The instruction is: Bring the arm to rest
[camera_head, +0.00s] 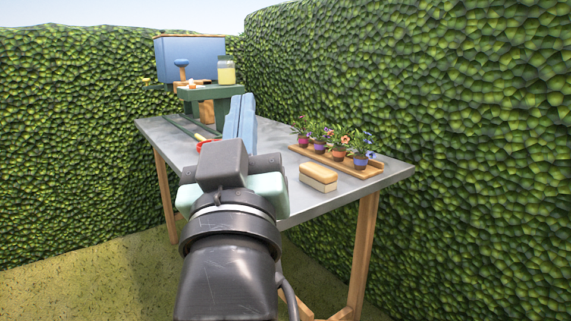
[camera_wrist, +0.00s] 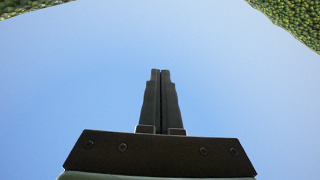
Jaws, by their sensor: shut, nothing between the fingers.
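My gripper (camera_wrist: 160,73) is shut, with its two dark fingers side by side and nothing between them. In the wrist view it points up into open sky, with hedge only in the upper corners. In the head view my arm rises from the bottom centre in front of the metal-topped table (camera_head: 285,185). Two pale bluish upright pieces beyond the wrist look like my gripper's fingers (camera_head: 242,102). The wrist hides part of the table's near edge and top.
A wooden tray (camera_head: 376,171) with several potted flowers (camera_head: 339,153) lies at the table's right, behind a sponge-like block (camera_head: 319,177). A green stand (camera_head: 212,93) with a yellowish jar (camera_head: 226,71) and a blue box (camera_head: 175,55) are at the far end. Hedges (camera_head: 450,100) enclose the place.

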